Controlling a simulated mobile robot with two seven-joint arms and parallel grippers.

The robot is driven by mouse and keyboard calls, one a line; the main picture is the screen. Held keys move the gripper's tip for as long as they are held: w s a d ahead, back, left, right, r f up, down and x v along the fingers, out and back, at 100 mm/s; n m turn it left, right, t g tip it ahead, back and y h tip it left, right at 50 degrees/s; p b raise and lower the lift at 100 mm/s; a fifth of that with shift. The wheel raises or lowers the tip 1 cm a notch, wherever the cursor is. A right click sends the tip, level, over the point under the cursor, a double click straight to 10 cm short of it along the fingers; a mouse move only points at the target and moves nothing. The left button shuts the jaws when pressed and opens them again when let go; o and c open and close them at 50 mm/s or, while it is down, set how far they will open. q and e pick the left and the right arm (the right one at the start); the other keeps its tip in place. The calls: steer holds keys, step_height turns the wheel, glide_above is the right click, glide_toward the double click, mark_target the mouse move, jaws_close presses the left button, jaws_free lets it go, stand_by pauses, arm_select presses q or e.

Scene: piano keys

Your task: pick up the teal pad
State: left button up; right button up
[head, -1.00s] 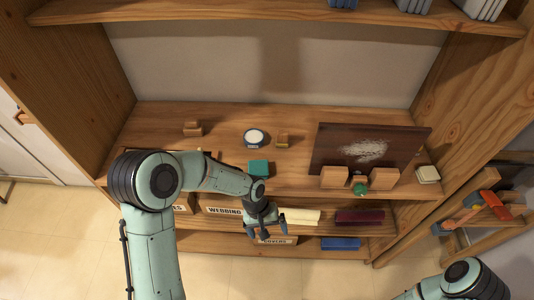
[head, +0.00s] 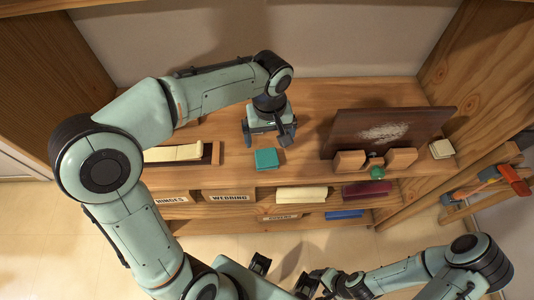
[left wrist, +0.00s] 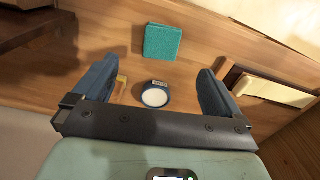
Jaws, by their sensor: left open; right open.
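The teal pad (head: 266,159) is a small square block lying on the wooden shelf, near its front edge. It also shows in the left wrist view (left wrist: 162,43), beyond my fingertips and apart from them. My left gripper (head: 269,140) is open and empty, just behind the pad in the head view. In the left wrist view my left gripper (left wrist: 150,80) has its two fingers wide apart, with a round white-faced, dark-rimmed object (left wrist: 155,94) between and below them. My right gripper (head: 284,277) is open and empty low in the head view, in front of the shelves.
A dark board (head: 385,135) with wooden blocks and a green knob (head: 377,172) stands right of the pad. A cream block (head: 441,148) is at far right. Cream piano keys (head: 175,153) lie at left.

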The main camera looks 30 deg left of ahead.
arm_select(q)
glide_above(267, 158)
steer(key=f, duration=0.6)
steer(key=shift+s+d+f+b, duration=0.15)
steer(key=shift+d+b, duration=0.15)
steer(key=shift+d, duration=0.05)
steer(key=f, duration=0.4)
steer(key=shift+a+f, duration=0.3)
steer(key=shift+a, duration=0.05)
steer(key=shift+f, duration=0.55)
steer(key=c, duration=1.1)
